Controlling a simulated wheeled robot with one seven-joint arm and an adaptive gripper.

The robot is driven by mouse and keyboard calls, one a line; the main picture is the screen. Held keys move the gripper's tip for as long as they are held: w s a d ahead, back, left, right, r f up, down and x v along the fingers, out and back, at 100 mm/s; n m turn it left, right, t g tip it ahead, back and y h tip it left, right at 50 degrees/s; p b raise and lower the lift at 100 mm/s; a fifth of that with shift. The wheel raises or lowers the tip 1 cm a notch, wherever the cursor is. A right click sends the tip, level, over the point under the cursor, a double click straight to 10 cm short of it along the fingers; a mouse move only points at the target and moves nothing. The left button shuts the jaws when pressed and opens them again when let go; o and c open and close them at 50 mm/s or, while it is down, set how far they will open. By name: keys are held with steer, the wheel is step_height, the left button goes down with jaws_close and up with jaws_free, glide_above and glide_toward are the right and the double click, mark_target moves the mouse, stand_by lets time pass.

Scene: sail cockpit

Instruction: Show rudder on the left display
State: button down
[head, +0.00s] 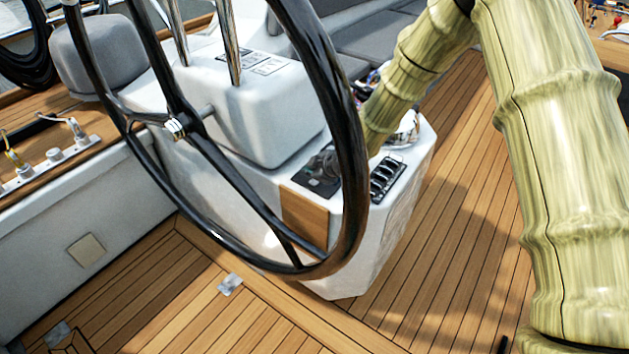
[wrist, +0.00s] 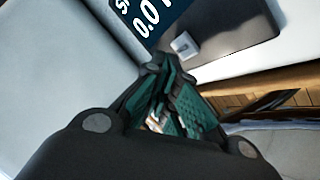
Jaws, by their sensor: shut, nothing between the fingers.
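In the wrist view a dark display (wrist: 150,14) shows at the top edge, cut off by the frame. It reads "0.0" in white under a label that begins with "S". Beside it is a dark panel (wrist: 235,32) with a small pale square button (wrist: 183,44). My gripper (wrist: 155,68) is shut and empty, with its tips just below the button; I cannot tell whether they touch the panel. In the head view my gripper and the display face are hidden behind the pedestal and wheel. I cannot tell which display this is.
In the head view a black steering wheel (head: 352,150) stands in front of the white pedestal (head: 262,120). A switch panel (head: 387,178) and a dark control plate (head: 322,172) sit on its lower ledge. Open teak deck (head: 440,250) lies to the right.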

mark_target(312, 182)
steer(key=shift+r+p, duration=1.4)
steer(key=shift+r, duration=1.1)
stand_by(0.3)
step_height(312, 182, up, 4)
steer(key=shift+f+p, duration=0.1)
steer(key=shift+p, duration=0.9)
steer(key=shift+f, duration=0.15)
steer(key=shift+f+b, duration=2.35)
steer(key=shift+f, duration=1.95)
steer(key=shift+f, duration=0.15)
steer(key=shift+f, duration=0.25)
